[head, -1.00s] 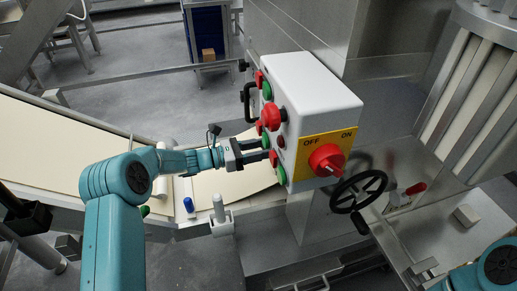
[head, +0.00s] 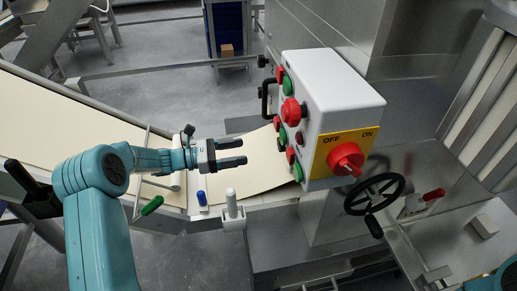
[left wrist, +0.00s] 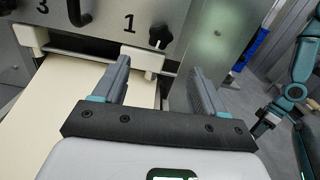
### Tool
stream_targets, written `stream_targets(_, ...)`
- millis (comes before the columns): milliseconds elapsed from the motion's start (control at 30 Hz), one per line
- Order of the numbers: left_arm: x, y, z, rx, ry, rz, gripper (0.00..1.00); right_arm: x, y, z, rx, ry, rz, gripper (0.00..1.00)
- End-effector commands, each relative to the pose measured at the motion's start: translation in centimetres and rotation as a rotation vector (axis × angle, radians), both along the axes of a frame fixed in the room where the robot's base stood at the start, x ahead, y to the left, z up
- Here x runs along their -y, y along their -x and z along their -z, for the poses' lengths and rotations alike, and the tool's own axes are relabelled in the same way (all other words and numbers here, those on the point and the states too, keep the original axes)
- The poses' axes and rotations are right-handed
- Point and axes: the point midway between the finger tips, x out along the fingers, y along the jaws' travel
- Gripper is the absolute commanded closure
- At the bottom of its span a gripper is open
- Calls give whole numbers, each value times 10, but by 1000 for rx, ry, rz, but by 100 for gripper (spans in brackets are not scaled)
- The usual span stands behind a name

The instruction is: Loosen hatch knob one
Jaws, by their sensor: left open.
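Hatch knob one is a black star-shaped knob (left wrist: 159,37) beside the printed "1" on a metal panel, near the top of the left wrist view. My left gripper (left wrist: 160,67) is open and empty, its two fingers pointing toward the panel below the knob. The knob is apart from both fingers. In the head view the left gripper (head: 243,152) is over the cream belt, left of the control box; I cannot make out the knob there. In the left wrist view a teal arm with a dark end, apparently my right gripper (left wrist: 267,123), is too small to read.
The white control box (head: 335,85) with red and green buttons stands right of the left gripper. A black handwheel (head: 374,194) is below it. A black handle (left wrist: 78,13) sits beside the "3". The cream belt (head: 90,120) runs at left.

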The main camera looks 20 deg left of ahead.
Motion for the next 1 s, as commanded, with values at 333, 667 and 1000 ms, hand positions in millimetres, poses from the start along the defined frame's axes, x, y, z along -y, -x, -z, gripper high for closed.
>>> stream_targets(333, -40, 27, 0, 0, 0, 0, 29, 0, 0, 2, 0, 0, 0, 57)
stream_targets(667, -41, 28, 0, 0, 0, 0, 29, 0, 0, 2, 0, 0, 0, 57)
stream_targets(1000, -41, 28, -17, 0, 0, 0, 29, 0, 0, -15, 0, 0, 0, 57)
